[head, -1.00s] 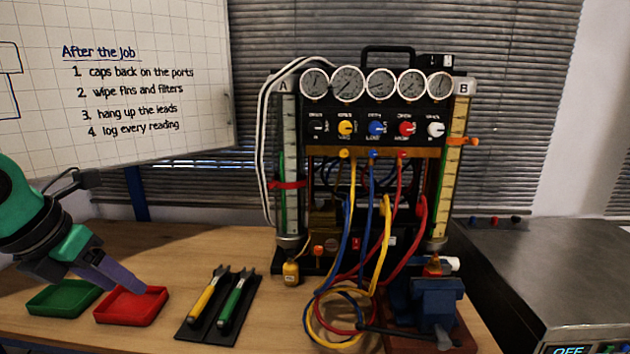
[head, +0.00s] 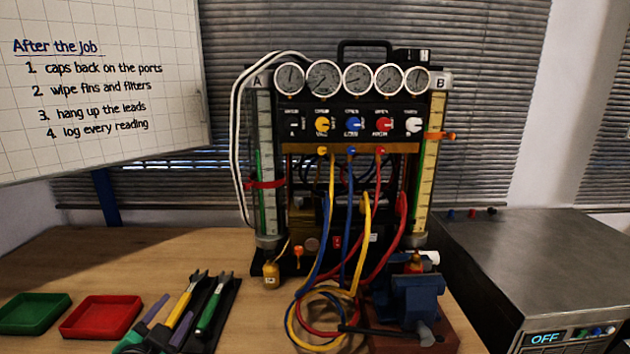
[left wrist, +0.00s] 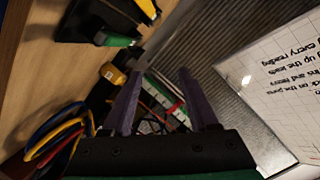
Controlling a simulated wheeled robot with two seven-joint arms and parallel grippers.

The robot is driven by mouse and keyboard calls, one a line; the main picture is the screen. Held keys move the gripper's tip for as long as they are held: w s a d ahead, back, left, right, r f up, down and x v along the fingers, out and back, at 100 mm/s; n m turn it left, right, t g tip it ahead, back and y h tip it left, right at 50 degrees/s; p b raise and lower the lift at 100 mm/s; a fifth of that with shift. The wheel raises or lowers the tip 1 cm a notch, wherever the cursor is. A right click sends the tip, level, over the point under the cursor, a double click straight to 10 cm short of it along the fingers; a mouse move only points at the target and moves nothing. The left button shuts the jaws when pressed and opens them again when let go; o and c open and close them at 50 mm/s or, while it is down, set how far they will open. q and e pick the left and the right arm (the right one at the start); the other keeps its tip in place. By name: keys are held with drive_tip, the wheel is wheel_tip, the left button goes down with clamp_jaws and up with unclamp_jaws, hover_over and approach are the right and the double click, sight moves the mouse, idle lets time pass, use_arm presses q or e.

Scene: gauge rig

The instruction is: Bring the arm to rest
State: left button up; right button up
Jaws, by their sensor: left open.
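My left gripper (head: 172,316) is low in the head view, with its purple fingers apart and nothing between them. It shows in front of the left part of the black tool mat (head: 226,318), overlapping the yellow-handled tool (head: 184,304). I cannot tell its height above the table. The left wrist view shows the two spread fingers (left wrist: 160,75) with the gauge rig beyond them. My right gripper is in neither view.
A red tray (head: 66,328) and a green tray (head: 10,326) lie left of the gripper. The gauge rig (head: 350,115) stands behind, with looped hoses and a blue vise (head: 412,300) to the right. A green-handled tool (head: 207,314) lies on the mat.

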use_arm(q)
drive_tip(key=s+d+f+n+g+h, duration=0.1)
drive_tip(key=s+d+f+n+g, duration=0.15)
drive_tip(key=s+f+g, duration=0.55)
drive_tip(key=s+d+f+n+g+h, duration=0.1)
drive_tip(key=s+d+f+n+g, duration=0.2)
drive_tip(key=s+f, duration=0.9)
wheel_tip(320, 180, down, 29)
drive_tip(key=s+g+b, duration=0.2)
drive_tip(key=b, duration=0.4)
drive_tip(key=s+a+f+g+b, duration=0.1)
drive_tip(key=s+a+f+b, duration=0.1)
drive_tip(key=s+f, duration=0.65)
drive_tip(key=s+a+f+b, duration=0.2)
drive_tip(key=s+f, duration=0.6)
drive_tip(key=f, duration=0.2)
wheel_tip(320, 180, up, 13)
drive_tip(key=p, duration=1.3)
